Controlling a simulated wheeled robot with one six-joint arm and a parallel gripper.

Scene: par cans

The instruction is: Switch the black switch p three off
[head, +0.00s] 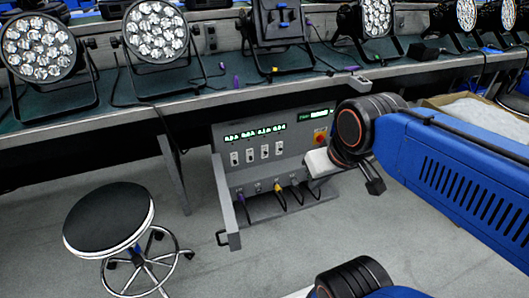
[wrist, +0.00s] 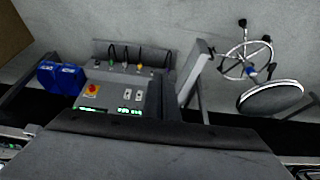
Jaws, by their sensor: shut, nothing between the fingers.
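A grey control panel (head: 293,165) stands under the bench, with a row of small rocker switches on pale plates below green displays. Counted from the left, the third switch (head: 265,151) sits right of the middle of the row; labels and rocker positions are too small to read. The wrist view shows the panel (wrist: 150,100) upside down, with only two switches clear; the grey shape below may cover others. My gripper (head: 320,163) is shut and empty, by the panel's right side in the head view, apart from the switches as far as I can see. Its fingertips are not clear.
A red button on yellow (head: 320,135) is right of the switches. Cables plug in below them. A grey door-like flap (head: 224,200) stands at the panel's left. A black stool (head: 108,218) is on the floor at left. The bench (head: 130,118) overhangs, bearing par cans.

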